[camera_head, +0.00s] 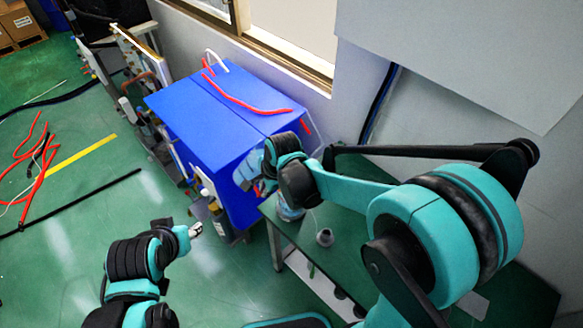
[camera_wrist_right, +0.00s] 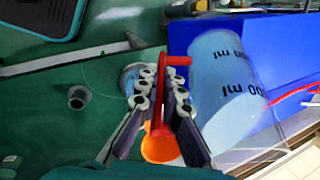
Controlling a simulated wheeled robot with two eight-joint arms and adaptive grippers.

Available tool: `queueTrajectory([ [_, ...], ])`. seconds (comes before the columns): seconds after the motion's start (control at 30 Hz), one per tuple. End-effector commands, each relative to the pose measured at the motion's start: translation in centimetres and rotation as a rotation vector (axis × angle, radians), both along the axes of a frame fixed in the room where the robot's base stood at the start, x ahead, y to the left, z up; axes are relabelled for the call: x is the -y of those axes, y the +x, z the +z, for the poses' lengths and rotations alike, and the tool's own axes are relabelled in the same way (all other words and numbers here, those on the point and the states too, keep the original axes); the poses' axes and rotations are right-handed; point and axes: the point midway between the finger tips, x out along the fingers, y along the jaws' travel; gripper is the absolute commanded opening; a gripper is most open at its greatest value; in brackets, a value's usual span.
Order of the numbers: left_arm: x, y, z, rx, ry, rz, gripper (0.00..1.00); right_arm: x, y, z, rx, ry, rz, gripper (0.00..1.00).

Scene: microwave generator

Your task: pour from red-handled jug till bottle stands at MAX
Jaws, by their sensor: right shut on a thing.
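My right gripper (camera_wrist_right: 161,84) is shut on the red handle (camera_wrist_right: 167,100) of a clear jug (camera_wrist_right: 225,85), which has dark ml marks and pale blue content. The jug shows beside the fingers in the right wrist view and looks tilted. In the head view my right gripper (camera_head: 262,166) is over the table's far left corner, and the jug is mostly hidden. A pale blue vessel, probably the bottle (camera_head: 289,207), stands below on the table; its MAX mark cannot be read. My left gripper (camera_head: 195,229) is away from the table, over the floor; its jaws are unclear.
The green table (camera_head: 365,238) carries a small grey cup-like piece (camera_head: 325,237). A large blue box (camera_head: 215,115) with red tubing stands behind it. An orange piece (camera_wrist_right: 160,146) sits under the right fingers. Loose red hoses (camera_head: 37,165) lie on the floor at left.

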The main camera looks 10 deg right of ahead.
Motion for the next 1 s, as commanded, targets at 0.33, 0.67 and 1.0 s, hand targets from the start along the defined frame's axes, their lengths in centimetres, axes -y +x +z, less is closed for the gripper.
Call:
queueTrajectory([
  [0.33,0.0,0.0,0.41,0.0,0.0,0.0,0.41,0.2,-0.02,0.63,0.009,0.039,0.0,0.0],
  [0.67,0.0,0.0,0.58,0.0,0.0,0.0,0.41,0.33,-0.03,1.01,0.017,0.074,0.0,0.0],
  [1.0,0.0,0.0,0.57,0.0,0.0,0.0,0.41,0.28,-0.05,1.15,0.024,0.107,0.001,0.0],
])
